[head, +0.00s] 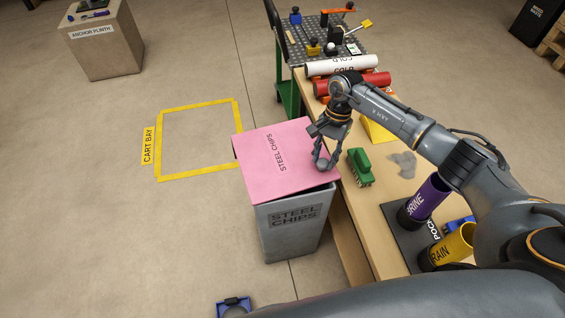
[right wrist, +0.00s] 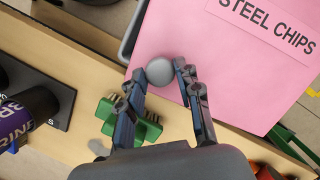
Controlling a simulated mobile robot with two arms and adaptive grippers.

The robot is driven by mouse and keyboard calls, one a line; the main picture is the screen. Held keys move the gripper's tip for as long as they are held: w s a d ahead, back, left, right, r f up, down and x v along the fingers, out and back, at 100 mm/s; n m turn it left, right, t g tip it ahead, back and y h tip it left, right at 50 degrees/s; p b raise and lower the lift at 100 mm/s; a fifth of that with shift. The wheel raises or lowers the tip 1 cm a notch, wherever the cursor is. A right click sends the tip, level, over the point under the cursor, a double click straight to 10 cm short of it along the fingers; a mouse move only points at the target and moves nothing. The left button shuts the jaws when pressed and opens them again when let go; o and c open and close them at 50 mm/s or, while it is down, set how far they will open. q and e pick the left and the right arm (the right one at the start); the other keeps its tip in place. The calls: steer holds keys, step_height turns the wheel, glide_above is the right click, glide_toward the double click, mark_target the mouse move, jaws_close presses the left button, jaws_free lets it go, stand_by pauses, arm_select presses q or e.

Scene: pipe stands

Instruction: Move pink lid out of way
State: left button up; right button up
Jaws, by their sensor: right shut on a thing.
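The pink lid (head: 272,160), labelled STEEL CHIPS, lies over the top of the grey STEEL CHIPS bin (head: 290,230). It is turned and shifted against the bin, reaching past it toward the back left. A dark strip shows along the bin's front rim under the lid. My right gripper (head: 323,164) is at the lid's right side, shut on its round grey knob (right wrist: 160,71). The lid (right wrist: 225,75) also fills the upper right of the right wrist view. I cannot tell whether the lid touches the bin. My left gripper is not in view.
The workbench (head: 373,215) right of the bin holds a green brush (head: 360,167), red and white pipes, and purple (head: 426,200) and yellow (head: 452,246) cylinders. A yellow-taped CART BAY (head: 200,140) on the floor at left is empty. A plinth (head: 105,45) stands far left.

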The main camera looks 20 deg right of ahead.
steer(key=o, duration=0.7)
steer(key=shift+w+a, duration=0.15)
steer(key=shift+a, duration=0.1)
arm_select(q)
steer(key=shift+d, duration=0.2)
arm_select(e)
steer(key=shift+o, duration=0.2)
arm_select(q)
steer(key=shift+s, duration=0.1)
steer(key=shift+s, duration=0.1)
arm_select(e)
steer(key=shift+d, duration=0.1)
steer(key=shift+r+p, duration=0.45)
steer(key=shift+r, duration=0.1)
steer(key=shift+s+a+p+v, duration=0.15)
steer(key=shift+p+v, duration=0.35)
steer(key=shift+v, duration=0.45)
steer(key=shift+s+a+p+v, duration=0.2)
steer(key=shift+p+v, duration=0.25)
steer(key=shift+v, duration=0.55)
steer(key=shift+s+a+p+v, duration=0.15)
steer(key=shift+p+v, duration=0.35)
steer(key=shift+v, duration=0.45)
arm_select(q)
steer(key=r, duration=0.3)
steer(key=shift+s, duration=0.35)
arm_select(e)
steer(key=shift+r, duration=0.15)
steer(key=shift+a, duration=0.1)
